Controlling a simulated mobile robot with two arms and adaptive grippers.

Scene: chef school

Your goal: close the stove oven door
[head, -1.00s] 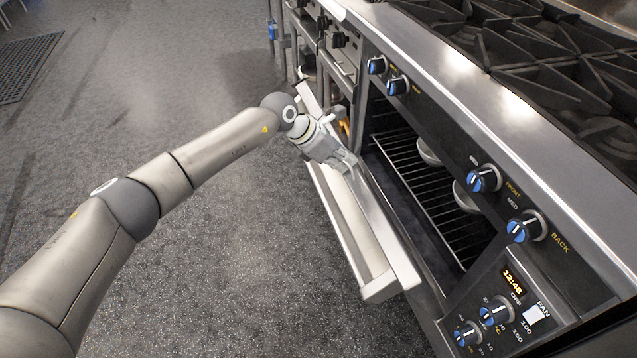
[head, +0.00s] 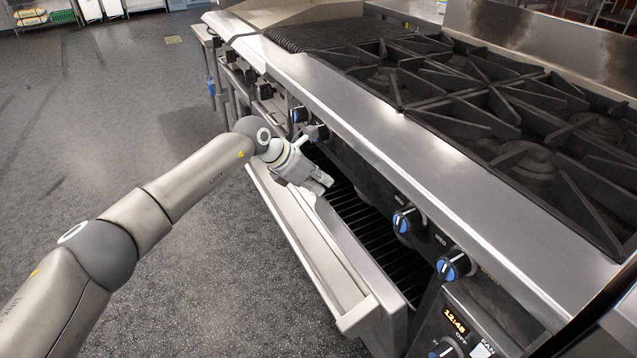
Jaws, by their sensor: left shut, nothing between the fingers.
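The stove oven door (head: 335,265) is hinged down and stands partly open, tilted out from the stove front. Its long bar handle side faces the floor on the left. Through the gap above it I see the dark oven cavity with a wire rack (head: 362,222). My left gripper (head: 326,184) is shut and empty, at the top edge of the door near its far end, by the oven opening. I cannot tell whether the fingers touch the door. My right gripper is not in view.
The stove's steel front ledge (head: 400,150) and black burner grates (head: 500,110) lie above the opening. Blue-marked knobs (head: 408,220) stick out from the front panel, some close to my left gripper. The grey floor (head: 220,280) to the left is clear.

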